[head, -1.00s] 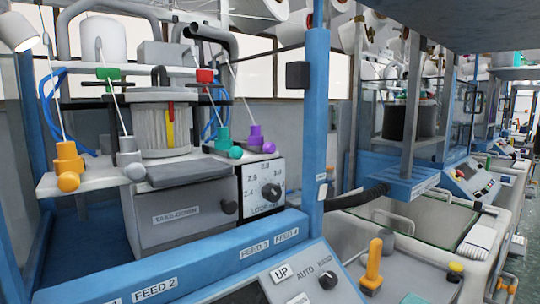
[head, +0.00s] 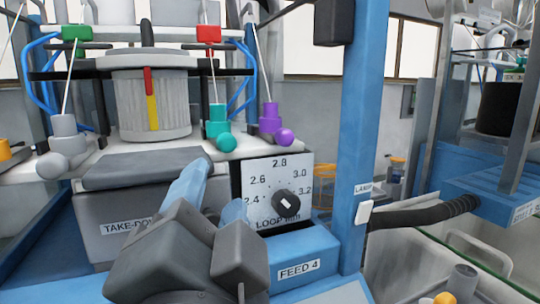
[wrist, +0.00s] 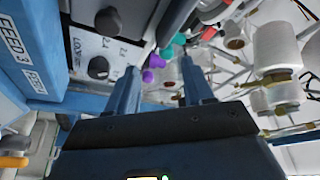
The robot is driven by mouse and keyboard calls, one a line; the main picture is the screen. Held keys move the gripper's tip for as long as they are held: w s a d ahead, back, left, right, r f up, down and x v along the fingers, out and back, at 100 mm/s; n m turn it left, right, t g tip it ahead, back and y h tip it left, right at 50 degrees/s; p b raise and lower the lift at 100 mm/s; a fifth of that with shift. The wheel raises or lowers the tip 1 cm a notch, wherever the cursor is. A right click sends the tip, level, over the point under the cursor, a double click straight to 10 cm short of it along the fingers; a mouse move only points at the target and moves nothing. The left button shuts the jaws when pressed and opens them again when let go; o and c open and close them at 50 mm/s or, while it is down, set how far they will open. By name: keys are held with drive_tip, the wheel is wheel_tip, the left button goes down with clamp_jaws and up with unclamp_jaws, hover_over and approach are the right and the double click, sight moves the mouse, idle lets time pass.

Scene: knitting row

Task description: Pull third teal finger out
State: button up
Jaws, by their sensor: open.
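The teal finger (head: 218,128) stands on the white ledge of the knitting machine, third in the row, with a round teal knob at its front. A thin rod rises from it toward a red clip (head: 208,35). It also shows in the wrist view (wrist: 168,52). My gripper (head: 212,192) is open and empty, its blue fingers in front of and below the teal finger, apart from it. In the wrist view my gripper (wrist: 159,68) has the purple and teal fingers beyond its fingertips.
A purple finger (head: 271,124) stands close at the right of the teal one. A grey finger (head: 66,148) and a partly cut-off orange one (head: 12,152) stand left. The loop dial (head: 286,203) and a blue post (head: 366,130) are to the right.

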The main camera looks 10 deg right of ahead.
sight(227, 146)
drive_tip(key=shift+m, duration=0.5)
drive_tip(key=x, duration=0.2)
drive_tip(key=r+p+x, duration=0.1)
drive_tip(key=x, duration=0.2)
drive_tip(key=p+x, duration=0.1)
drive_tip(key=x, duration=0.1)
drive_tip(key=shift+d+r, duration=0.3)
drive_tip(key=shift+w+p, duration=0.3)
drive_tip(key=shift+w, duration=0.25)
clamp_jaws()
